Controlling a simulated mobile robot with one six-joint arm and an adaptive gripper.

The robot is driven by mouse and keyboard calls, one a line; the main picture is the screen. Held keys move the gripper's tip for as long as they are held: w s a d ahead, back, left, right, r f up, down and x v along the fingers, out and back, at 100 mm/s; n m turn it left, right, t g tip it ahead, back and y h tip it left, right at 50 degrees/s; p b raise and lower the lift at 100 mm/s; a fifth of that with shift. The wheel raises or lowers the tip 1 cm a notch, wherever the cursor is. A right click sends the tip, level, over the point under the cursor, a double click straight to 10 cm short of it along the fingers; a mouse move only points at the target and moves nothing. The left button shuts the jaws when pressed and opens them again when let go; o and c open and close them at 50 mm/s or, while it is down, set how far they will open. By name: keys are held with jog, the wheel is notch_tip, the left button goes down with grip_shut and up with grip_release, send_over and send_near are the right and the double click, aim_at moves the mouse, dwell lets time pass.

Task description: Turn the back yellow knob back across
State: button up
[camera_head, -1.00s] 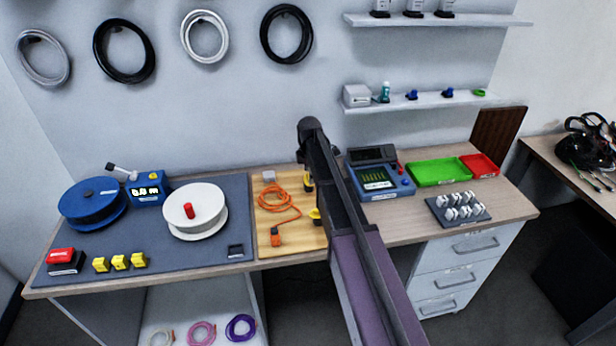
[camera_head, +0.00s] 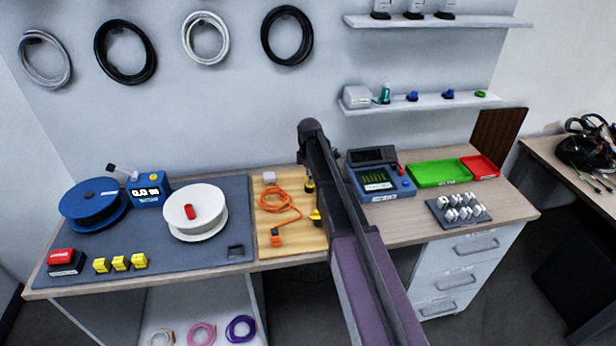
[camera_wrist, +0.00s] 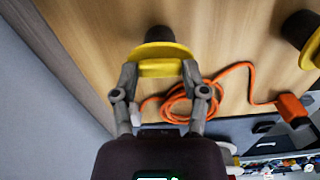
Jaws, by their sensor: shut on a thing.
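The back yellow knob (camera_wrist: 160,52) is between the fingertips of my gripper (camera_wrist: 161,75) in the wrist view. The fingers are shut on its yellow part, one on each side; its dark end shows beyond. In the head view, the back knob (camera_head: 309,185) is a small yellow patch on the wooden board (camera_head: 290,247), beside my arm, which hides most of the gripper. The front yellow knob (camera_head: 316,216) is partly behind my arm. It also shows at the right edge of the wrist view (camera_wrist: 312,50), apart from my gripper.
An orange cable (camera_head: 287,212) lies coiled on the board, left of the knobs, with an orange plug (camera_head: 276,239). A white reel (camera_head: 210,222) stands on the grey mat to the left. A blue meter box (camera_head: 378,190) stands close right of my arm.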

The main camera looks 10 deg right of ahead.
jog(key=m, duration=0.3)
jog(key=shift+m, duration=0.4)
jog(key=m, duration=0.4)
jog(key=shift+s+m, duration=0.1)
jog(key=shift+m, duration=0.2)
jog(key=m, duration=0.4)
jog(key=shift+m, duration=2.2)
jog(key=o, duration=1.1)
jog(key=shift+o, duration=0.3)
